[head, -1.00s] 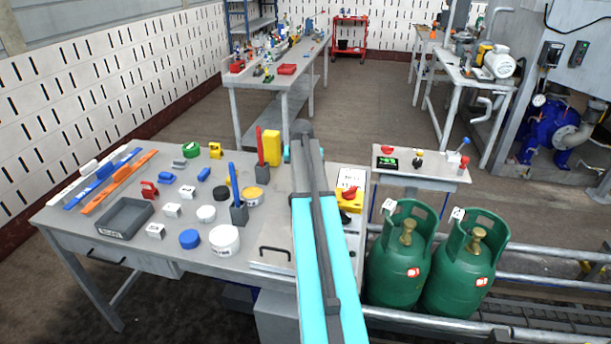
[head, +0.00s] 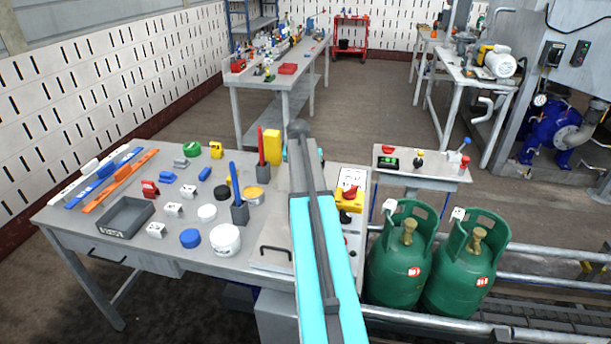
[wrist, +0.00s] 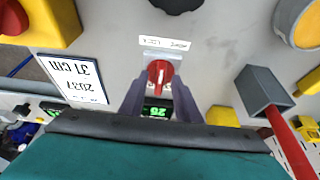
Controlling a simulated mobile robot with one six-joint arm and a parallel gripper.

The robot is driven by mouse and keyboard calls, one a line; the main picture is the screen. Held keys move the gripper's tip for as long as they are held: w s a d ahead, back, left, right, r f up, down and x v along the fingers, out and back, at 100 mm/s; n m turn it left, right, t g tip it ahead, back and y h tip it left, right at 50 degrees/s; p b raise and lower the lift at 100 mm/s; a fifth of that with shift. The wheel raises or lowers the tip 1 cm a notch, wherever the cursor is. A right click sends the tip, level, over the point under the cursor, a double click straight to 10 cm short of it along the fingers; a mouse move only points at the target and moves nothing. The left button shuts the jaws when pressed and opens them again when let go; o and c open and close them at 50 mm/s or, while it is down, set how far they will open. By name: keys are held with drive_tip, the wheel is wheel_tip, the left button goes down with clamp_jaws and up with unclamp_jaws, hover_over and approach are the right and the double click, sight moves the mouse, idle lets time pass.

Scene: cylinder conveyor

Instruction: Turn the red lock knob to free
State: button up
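The red lock knob (wrist: 159,75) shows in the wrist view on a pale plate, its grip bar roughly upright in the picture. A small white label with upside-down text lies just above it, too small to read surely. My gripper (wrist: 159,90) has its two dark fingers apart, one on each side of the knob, with a visible gap to it; depth and contact cannot be told. In the head view my arm covers the knob and the gripper tips.
A green display (wrist: 157,111) sits between the fingers. A yellow box with a red knob (head: 349,192) stands beside a white card (wrist: 75,80). A grey holder (wrist: 262,90) with a red stick is at right. Several small items lie on the bench (head: 130,240).

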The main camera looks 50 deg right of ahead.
drive_tip(key=shift+r, duration=0.15)
drive_tip(key=b+v, duration=0.1)
drive_tip(key=v, duration=1.2)
drive_tip(key=shift+r+b, duration=0.3)
drive_tip(key=shift+r, duration=0.1)
idle(0.4)
